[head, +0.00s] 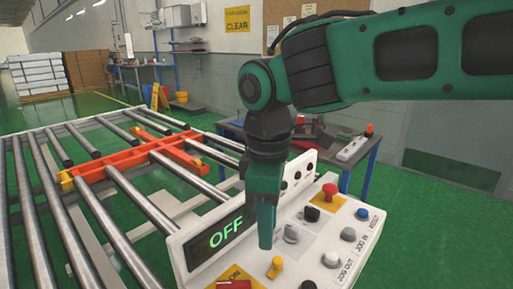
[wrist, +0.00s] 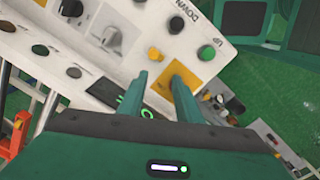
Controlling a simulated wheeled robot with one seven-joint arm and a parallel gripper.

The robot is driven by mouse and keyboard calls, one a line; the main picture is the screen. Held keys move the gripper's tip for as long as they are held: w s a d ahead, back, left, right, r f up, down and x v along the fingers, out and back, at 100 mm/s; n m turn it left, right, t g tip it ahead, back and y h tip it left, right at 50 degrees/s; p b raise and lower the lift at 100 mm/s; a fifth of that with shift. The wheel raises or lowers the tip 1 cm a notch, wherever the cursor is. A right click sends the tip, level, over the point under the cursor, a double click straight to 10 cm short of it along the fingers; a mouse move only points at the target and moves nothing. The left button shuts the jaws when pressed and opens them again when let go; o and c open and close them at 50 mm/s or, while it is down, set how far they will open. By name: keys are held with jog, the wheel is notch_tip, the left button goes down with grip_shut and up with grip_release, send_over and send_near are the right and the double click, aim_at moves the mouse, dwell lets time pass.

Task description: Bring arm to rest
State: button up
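My green arm (head: 400,55) reaches in from the upper right of the head view and bends down over the white control panel (head: 180,245). My gripper (head: 265,245) points down in front of the panel, near its display (head: 222,232), which reads OFF in green. In the wrist view my gripper (wrist: 158,70) has its two fingers apart with nothing between them, so it is open. The panel's knobs and buttons show past the fingertips. I cannot tell whether the fingertips touch the panel.
The panel carries a red mushroom button (head: 329,191), a grey knob (head: 291,233) and a yellow knob (head: 275,267). A roller conveyor (head: 40,215) with an orange frame (head: 130,158) stands at left. A blue-legged bench (head: 371,170) is behind the panel. Green floor is open at right.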

jog(key=w+d+f+m, duration=0.15)
jog(key=d+m, duration=0.35)
jog(key=d, duration=0.6)
jog(key=w+d+f+m, duration=0.15)
jog(key=d+m, duration=0.35)
jog(key=d, duration=0.7)
jog(key=s+d+f+m, duration=0.3)
jog(key=s+d+m, duration=0.3)
jog(key=s+d, duration=0.1)
jog(key=s+d+f+m, duration=0.4)
jog(key=s+d+m, duration=0.2)
jog(key=d, duration=0.3)
jog(key=shift+s+d+f, duration=0.25)
jog(key=shift+s+d, duration=0.05)
jog(key=shift+s, duration=0.5)
jog(key=shift+w+f, duration=0.25)
jog(key=shift+w, duration=0.4)
